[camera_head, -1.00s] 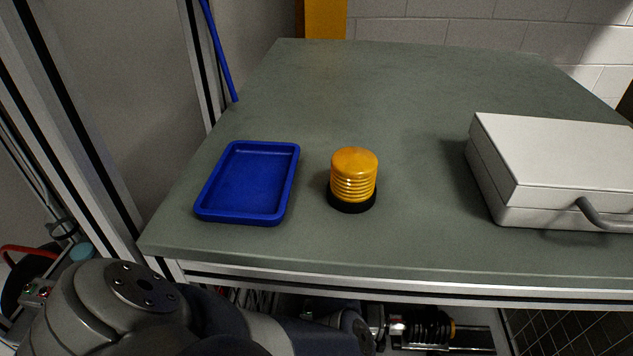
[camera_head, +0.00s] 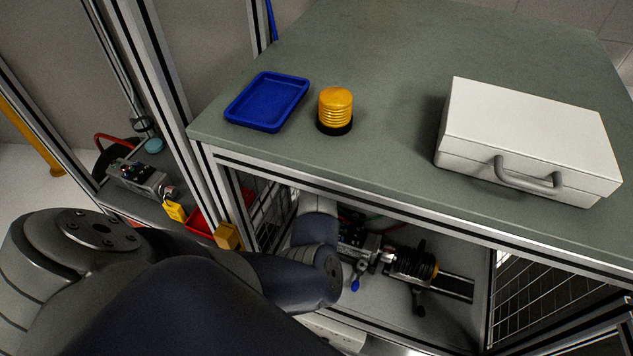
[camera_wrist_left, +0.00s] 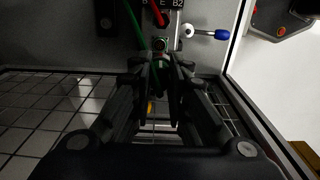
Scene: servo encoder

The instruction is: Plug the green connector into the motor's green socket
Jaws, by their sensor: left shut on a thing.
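In the left wrist view, my left gripper (camera_wrist_left: 161,66) is shut, with its dark fingers around a small, mostly hidden piece, taken to be the green connector. A green cable (camera_wrist_left: 134,28) runs down toward the fingertips. Just past the fingertips is a small round fitting (camera_wrist_left: 159,45) with reddish and green colour; I cannot tell whether it touches the connector. A red cable (camera_wrist_left: 161,14) enters above it, by white lettering. My right gripper is not in view.
A lever with a blue knob (camera_wrist_left: 221,34) stands right of the fingertips. Below the tabletop (camera_head: 390,60) is a shaft assembly with a black ribbed part (camera_head: 415,262). A blue tray (camera_head: 266,102), yellow beacon (camera_head: 335,110) and white case (camera_head: 530,130) sit on top.

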